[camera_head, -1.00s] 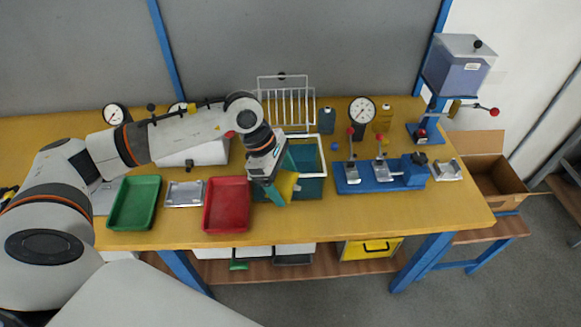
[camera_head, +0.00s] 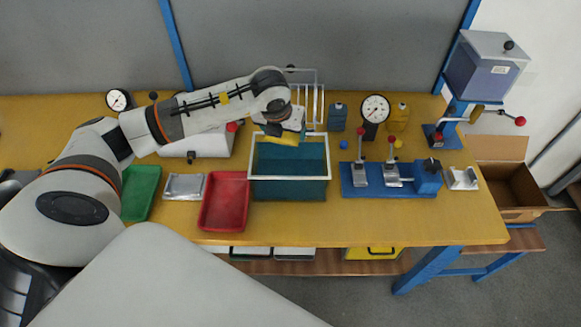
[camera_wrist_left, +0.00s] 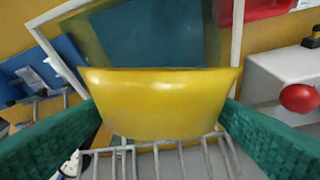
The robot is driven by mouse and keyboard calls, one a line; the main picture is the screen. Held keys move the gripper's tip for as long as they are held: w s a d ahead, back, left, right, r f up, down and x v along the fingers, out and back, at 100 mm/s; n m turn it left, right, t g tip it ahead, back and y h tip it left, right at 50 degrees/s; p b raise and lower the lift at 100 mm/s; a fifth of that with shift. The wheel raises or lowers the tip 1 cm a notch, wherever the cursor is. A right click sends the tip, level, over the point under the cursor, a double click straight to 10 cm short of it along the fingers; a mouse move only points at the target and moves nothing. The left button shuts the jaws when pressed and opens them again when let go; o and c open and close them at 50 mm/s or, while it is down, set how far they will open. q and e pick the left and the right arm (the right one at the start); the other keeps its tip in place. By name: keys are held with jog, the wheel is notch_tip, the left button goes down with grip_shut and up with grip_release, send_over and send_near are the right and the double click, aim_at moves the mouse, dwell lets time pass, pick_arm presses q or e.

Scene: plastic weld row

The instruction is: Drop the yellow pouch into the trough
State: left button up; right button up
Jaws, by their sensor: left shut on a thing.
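My left gripper (camera_head: 284,134) is shut on the yellow pouch (camera_head: 281,140), which hangs at the back edge of the trough. In the left wrist view the pouch (camera_wrist_left: 155,100) spans between the two green fingers. The trough (camera_head: 288,191) is a teal box with a white rim, standing on the bench in front of the gripper. In the left wrist view its white rim (camera_wrist_left: 238,30) and teal inside lie beyond the pouch, whose body hides part of them. The pouch is held above the bench. My right gripper is not in view.
A white wire rack (camera_head: 318,103) stands just behind the trough. A red tray (camera_head: 224,202) is left of it, with a green tray (camera_head: 140,193) farther left. A blue clamp fixture (camera_head: 380,187) stands to the right. A dial gauge (camera_head: 375,108) stands behind the fixture.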

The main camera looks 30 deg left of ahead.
pick_arm(q)
jog(key=shift+a+f, duration=0.15)
jog(key=shift+f, duration=0.2)
notch_tip(320, 180, down, 5)
jog(key=shift+w+a+r+b, duration=0.1)
jog(key=shift+w+b, duration=0.05)
jog(key=shift+b, duration=1.05)
jog(key=shift+f, duration=0.2)
jog(key=o, duration=0.9)
jog(key=shift+r, duration=0.1)
